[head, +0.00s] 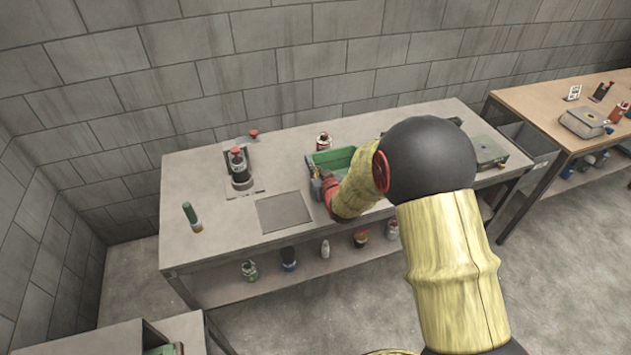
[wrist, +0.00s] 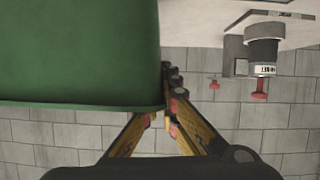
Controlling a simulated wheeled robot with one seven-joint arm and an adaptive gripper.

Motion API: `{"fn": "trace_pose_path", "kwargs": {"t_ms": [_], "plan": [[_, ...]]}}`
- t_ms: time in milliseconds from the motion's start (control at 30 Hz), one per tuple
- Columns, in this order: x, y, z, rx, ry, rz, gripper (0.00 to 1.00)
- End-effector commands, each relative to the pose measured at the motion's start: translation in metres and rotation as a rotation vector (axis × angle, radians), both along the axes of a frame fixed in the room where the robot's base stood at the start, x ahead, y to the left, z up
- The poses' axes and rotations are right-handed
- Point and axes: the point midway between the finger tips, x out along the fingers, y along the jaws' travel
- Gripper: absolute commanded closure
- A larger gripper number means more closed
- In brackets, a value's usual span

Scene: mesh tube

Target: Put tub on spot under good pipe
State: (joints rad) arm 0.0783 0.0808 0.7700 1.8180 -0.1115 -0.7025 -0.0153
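The green tub (head: 333,157) is on or just above the middle of the workbench, partly hidden behind my arm. It fills the upper left of the wrist view (wrist: 80,60). My gripper (head: 328,187) is at the tub's near left side. In the wrist view its fingers (wrist: 168,92) close in at the tub's corner edge; one fingertip is hidden by the tub, and they appear shut on its wall. A dark upright pipe fitting with a red top (head: 239,168) stands left of the tub, and also shows in the wrist view (wrist: 263,50). A grey square (head: 284,211) lies in front of it.
A red-topped jar (head: 323,141) is behind the tub. A flat grey-green unit (head: 488,152) is at the right end. Several bottles are on the lower shelf. A wooden table (head: 545,105) stands right.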

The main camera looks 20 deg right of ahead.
Motion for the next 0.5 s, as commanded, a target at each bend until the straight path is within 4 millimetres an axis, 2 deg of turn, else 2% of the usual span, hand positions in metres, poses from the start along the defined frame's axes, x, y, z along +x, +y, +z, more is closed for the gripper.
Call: {"fn": "trace_pose_path", "kwargs": {"t_ms": [100, 367, 500], "plan": [[0.013, -0.001, -0.014, 0.0, -0.003, 0.0, 1.0], [0.023, -0.003, -0.027, 0.0, -0.002, 0.0, 1.0], [0.023, -0.003, -0.048, 0.0, -0.001, 0.0, 1.0]]}}
